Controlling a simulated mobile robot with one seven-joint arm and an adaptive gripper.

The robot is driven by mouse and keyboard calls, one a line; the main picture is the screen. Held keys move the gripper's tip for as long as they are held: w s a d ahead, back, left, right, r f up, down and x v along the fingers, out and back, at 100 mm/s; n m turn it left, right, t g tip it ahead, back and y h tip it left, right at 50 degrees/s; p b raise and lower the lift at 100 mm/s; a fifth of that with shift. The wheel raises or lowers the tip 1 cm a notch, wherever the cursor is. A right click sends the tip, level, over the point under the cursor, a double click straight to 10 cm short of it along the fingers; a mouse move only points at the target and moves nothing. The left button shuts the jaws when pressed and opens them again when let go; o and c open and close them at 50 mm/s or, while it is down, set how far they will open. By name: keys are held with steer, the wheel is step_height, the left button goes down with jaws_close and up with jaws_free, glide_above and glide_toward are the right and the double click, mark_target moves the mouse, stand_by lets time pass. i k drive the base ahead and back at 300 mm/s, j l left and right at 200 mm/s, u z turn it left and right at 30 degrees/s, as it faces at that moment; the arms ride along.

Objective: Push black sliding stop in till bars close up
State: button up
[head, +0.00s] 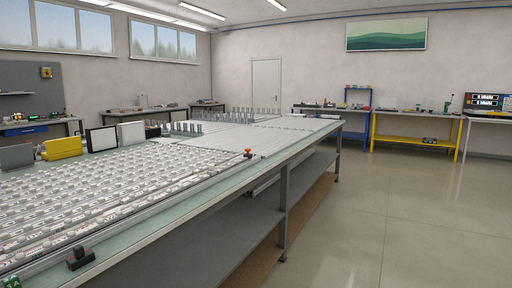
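A black sliding stop (80,258) sits at the lower left, near the front edge of the long workbench. It is a small block with a raised knob, beside a long grey rail (165,204). Long pale bars (110,185) lie side by side on the bench, with rows of small white labelled pieces along them. Whether gaps stand between the bars is too small to tell. A small orange-red knob (248,152) stands at the far end of the near rail. My gripper is not in view.
The bench top (215,198) has a bare greenish strip along its front edge. A yellow box (62,147) and upright panels (101,139) stand at the back left. Several grey uprights (186,128) stand farther back. The floor (385,215) at right is clear.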

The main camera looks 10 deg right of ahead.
mark_target(249, 155)
steer(key=i+l, duration=0.25)
steer(key=i, duration=0.15)
steer(key=i+l+z, duration=0.1)
steer(key=i+l, duration=0.15)
steer(key=i, duration=0.15)
steer(key=i+l, duration=0.2)
steer(key=i, duration=0.25)
steer(key=i+z, duration=0.15)
steer(key=i, duration=1.1)
